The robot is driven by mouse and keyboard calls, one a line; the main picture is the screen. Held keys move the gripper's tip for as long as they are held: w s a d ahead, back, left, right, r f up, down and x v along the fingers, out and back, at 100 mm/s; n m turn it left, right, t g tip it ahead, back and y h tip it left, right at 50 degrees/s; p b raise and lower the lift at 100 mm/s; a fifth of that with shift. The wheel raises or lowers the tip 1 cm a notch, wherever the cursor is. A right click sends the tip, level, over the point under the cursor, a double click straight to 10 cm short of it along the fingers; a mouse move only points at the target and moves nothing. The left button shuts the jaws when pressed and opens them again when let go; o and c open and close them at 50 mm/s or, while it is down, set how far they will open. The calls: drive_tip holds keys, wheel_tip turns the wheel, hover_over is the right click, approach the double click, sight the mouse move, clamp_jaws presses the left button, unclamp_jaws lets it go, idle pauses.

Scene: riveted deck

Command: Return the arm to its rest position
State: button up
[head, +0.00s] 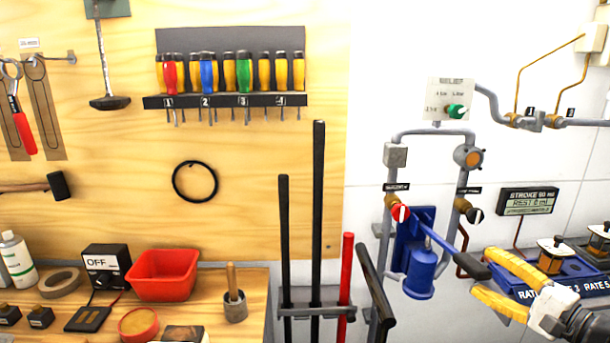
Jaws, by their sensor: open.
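My gripper (492,287) is at the lower right of the head view, with two yellow fingers pointing left and spread apart. The blue pump (418,265) is on the white wall, left of my gripper. The blue base with bottles (590,268) is partly hidden behind my gripper.
Pipes with a red knob (400,213) and a black knob (474,215) run above the pump. A small display (528,201) hangs above my gripper. Tall bars stand in a rack (315,310). A wooden bench at left holds a red bin (162,275).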

drive_tip(key=shift+w+a+f+n+g, duration=0.35)
drive_tip(key=shift+w+a+g, duration=0.2)
drive_tip(key=shift+a, duration=0.3)
drive_tip(key=s+a+f+n+g+h, duration=0.1)
drive_tip(key=s+a+f+n+g, duration=0.1)
drive_tip(key=a, duration=0.4)
drive_tip(key=s+a+f+n+g, duration=0.1)
drive_tip(key=s+a+n+g, duration=0.15)
drive_tip(key=a, duration=0.45)
drive_tip(key=s+a+f+n+g+h, duration=0.1)
drive_tip(key=s+a+n+h, duration=0.1)
drive_tip(key=s, duration=0.4)
drive_tip(key=s+a+f+n+g+h, duration=0.2)
drive_tip(key=s+n+h, duration=0.2)
drive_tip(key=s+n, duration=0.3)
drive_tip(key=shift+a+h, duration=0.2)
drive_tip(key=shift+h, duration=0.2)
